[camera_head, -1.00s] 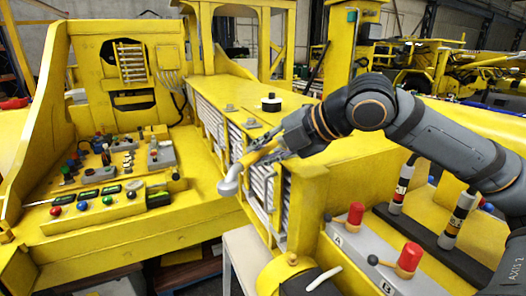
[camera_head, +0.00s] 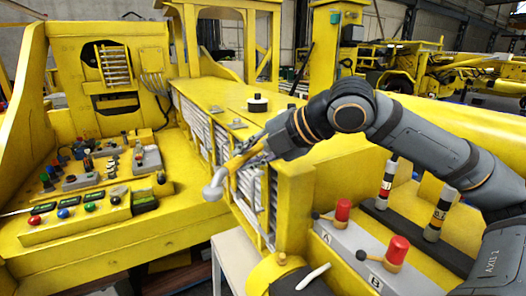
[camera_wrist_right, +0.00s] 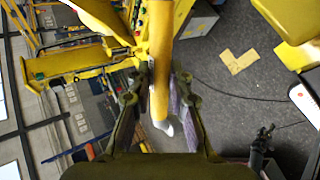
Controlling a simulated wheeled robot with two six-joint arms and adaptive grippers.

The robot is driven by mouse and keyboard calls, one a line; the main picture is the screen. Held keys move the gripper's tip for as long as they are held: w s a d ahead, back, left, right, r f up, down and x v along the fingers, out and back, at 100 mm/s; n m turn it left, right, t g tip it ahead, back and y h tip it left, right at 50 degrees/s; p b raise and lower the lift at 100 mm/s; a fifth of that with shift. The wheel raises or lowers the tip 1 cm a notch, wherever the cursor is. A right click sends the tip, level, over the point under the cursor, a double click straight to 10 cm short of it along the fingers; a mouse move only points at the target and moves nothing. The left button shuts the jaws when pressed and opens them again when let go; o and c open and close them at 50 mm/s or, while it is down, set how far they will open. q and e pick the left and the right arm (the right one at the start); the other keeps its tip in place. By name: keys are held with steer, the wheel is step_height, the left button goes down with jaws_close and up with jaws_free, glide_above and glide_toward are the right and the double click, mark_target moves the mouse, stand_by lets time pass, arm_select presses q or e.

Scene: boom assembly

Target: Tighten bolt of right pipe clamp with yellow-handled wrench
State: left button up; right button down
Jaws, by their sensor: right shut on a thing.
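My right gripper (camera_head: 262,148) is shut on the yellow-handled wrench (camera_head: 243,160). The wrench slants down and left, and its grey end (camera_head: 213,191) shows beside the pipe stack. In the right wrist view, the yellow handle (camera_wrist_right: 160,60) runs between the two fingers of the gripper (camera_wrist_right: 158,92), with a pale end (camera_wrist_right: 164,127) below. Grey pipes (camera_head: 196,122) lie stacked along the side of the yellow boom. I cannot make out the right pipe clamp or its bolt clearly; the wrench and gripper cover part of that area. My left gripper is not in view.
A control panel (camera_head: 92,215) with coloured buttons stands at the left. Red-topped levers (camera_head: 342,211) and striped cylinders (camera_head: 388,184) stand at the right, near my arm. A black knob (camera_head: 257,103) sits on the boom top.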

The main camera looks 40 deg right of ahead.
steer(key=shift+w+a+r+m+p, duration=0.15)
steer(key=shift+w+a+m+p, duration=0.15)
steer(key=shift+p, duration=0.75)
steer(key=shift+w+t+h, duration=0.1)
steer(key=shift+t+h, duration=0.2)
steer(key=shift+d, duration=0.1)
steer(key=shift+w+d, duration=0.15)
steer(key=shift+w+a+m+h, duration=0.2)
steer(key=shift+a+m+h, duration=0.1)
steer(key=shift+a+m, duration=0.15)
